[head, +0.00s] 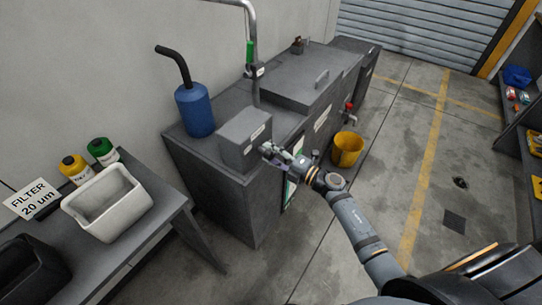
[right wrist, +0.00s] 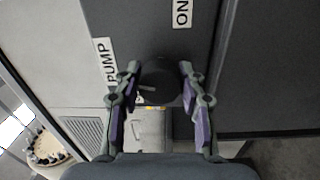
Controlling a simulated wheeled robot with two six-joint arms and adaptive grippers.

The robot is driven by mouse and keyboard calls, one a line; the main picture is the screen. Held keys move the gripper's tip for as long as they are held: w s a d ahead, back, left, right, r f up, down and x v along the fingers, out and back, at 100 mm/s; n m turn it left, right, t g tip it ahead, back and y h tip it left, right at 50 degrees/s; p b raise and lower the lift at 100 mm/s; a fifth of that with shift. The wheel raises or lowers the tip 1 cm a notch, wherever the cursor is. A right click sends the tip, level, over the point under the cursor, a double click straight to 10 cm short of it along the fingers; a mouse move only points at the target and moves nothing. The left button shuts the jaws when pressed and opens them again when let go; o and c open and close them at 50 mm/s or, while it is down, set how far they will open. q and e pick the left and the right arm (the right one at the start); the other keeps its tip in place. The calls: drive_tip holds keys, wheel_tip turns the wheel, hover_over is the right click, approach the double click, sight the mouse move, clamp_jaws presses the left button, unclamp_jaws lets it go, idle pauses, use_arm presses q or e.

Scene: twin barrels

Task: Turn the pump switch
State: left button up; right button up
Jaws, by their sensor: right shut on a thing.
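The pump switch is a dark round knob (right wrist: 160,80) on the face of a grey control box (head: 243,138). In the right wrist view a PUMP label (right wrist: 106,62) is to its left and an ON label (right wrist: 182,13) is above right. A faint light mark shows on the knob's lower left. My right gripper (head: 270,151) is at the front of the box, its fingers (right wrist: 160,88) on both sides of the knob and shut on it. In the head view the gripper hides the knob. My left gripper is out of view.
The box sits on a long dark grey tank (head: 215,178) with a blue canister (head: 195,110) and a vertical pipe (head: 252,50). A yellow bucket (head: 347,149) stands on the floor beside it. A bench at left bears a white bin (head: 108,203). The floor at right is mostly clear.

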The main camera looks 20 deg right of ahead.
drive_tip(key=shift+f+n+b, duration=0.1)
drive_tip(key=shift+n+b, duration=0.3)
drive_tip(key=shift+n, duration=0.8)
drive_tip(key=o, duration=1.2)
drive_tip(key=shift+s, duration=0.1)
drive_tip(key=v, duration=1.2)
